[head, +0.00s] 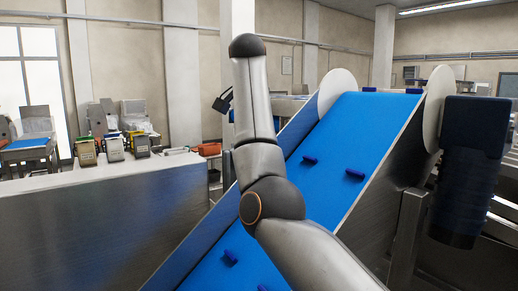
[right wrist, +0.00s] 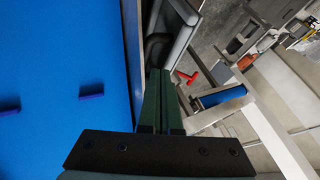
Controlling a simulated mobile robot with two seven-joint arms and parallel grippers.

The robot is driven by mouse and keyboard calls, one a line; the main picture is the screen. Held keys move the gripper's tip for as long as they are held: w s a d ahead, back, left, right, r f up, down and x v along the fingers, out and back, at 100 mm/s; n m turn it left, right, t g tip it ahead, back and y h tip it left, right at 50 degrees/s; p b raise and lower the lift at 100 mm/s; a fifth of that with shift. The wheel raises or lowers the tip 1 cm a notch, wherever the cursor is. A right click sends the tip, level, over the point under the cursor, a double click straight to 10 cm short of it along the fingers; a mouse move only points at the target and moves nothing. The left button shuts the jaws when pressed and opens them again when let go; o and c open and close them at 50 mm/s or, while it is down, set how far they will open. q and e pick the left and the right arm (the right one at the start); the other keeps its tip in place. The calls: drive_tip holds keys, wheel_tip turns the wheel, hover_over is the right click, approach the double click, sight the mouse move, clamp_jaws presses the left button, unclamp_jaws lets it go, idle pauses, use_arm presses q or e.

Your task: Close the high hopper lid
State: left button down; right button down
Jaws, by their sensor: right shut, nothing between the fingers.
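I cannot make out the high hopper lid for certain in either view. In the head view, my right arm rises from the bottom across the blue inclined conveyor belt (head: 345,140). In the right wrist view, my right gripper (right wrist: 160,73) has dark green fingers lying together, with nothing seen between them. It is beside the conveyor's side wall, with the blue belt (right wrist: 60,80) to its left. A dark rounded part (right wrist: 157,45) lies just beyond the fingertips; whether they touch is unclear. My left gripper is in neither view.
A dark blue cylindrical unit (head: 470,175) stands right of the conveyor. A grey metal wall or counter (head: 90,225) fills the left, with several small bins (head: 114,148) behind it. A small black shape (head: 222,102) shows left of my arm. The wrist view shows a blue roller (right wrist: 220,97).

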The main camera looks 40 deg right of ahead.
drive_tip(key=p+x, duration=0.1)
drive_tip(key=x, duration=0.8)
drive_tip(key=shift+f, duration=0.35)
drive_tip(key=shift+w+d, duration=0.1)
drive_tip(key=shift+w, duration=0.05)
drive_tip(key=shift+w+d+r, duration=0.1)
drive_tip(key=shift+w, duration=0.45)
drive_tip(key=shift+w+d+r, duration=0.1)
drive_tip(key=shift+w, duration=0.5)
drive_tip(key=shift+s+a+r, duration=0.1)
